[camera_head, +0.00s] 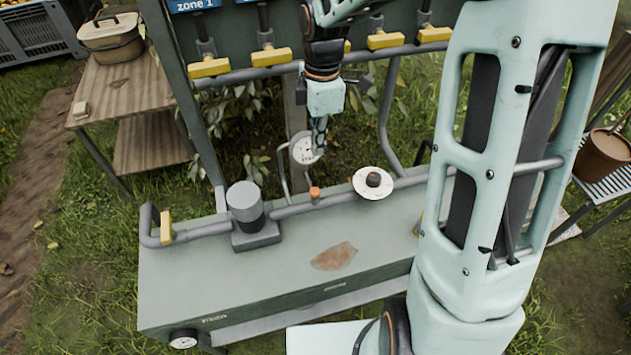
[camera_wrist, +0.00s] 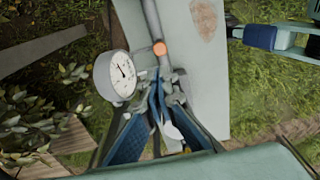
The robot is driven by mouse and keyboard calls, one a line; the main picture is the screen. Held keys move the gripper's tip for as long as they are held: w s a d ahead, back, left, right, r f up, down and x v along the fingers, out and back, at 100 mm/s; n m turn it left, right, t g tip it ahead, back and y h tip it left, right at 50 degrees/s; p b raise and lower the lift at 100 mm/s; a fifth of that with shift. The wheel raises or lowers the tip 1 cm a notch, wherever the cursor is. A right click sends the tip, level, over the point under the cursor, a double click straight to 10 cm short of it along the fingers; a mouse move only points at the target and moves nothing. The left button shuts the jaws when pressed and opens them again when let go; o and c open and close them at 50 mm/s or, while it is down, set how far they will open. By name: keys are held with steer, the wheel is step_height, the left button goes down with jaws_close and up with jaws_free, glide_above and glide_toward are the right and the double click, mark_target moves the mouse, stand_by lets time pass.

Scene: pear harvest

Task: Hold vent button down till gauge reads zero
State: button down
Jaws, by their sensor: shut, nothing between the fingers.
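A small orange button (camera_head: 314,193) stands on the grey pipe along the back of the metal bench. It shows as a round orange cap in the wrist view (camera_wrist: 159,48). A white-faced round gauge (camera_head: 301,150) stands just behind it, and also beside my fingers in the wrist view (camera_wrist: 115,75). Its needle is visible there, but the reading is too small to tell. My gripper (camera_head: 319,152) points down, shut and empty, in front of the gauge's right edge and above the button. In the wrist view, the fingertips (camera_wrist: 166,76) are just short of the button, apparently not touching it.
The bench (camera_head: 215,285) carries a grey cylinder (camera_head: 245,203) and a white disc with a dark knob (camera_head: 373,183). Yellow-handled valves (camera_head: 272,57) hang behind. A second gauge (camera_head: 183,338) is on the bench's front. A wooden table (camera_head: 120,95) stands at left.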

mark_target(315, 191)
steer(key=f, duration=1.3)
steer(key=shift+s+a+f+p, duration=0.2)
steer(key=shift+s+a+p, duration=0.1)
steer(key=shift+p, duration=0.1)
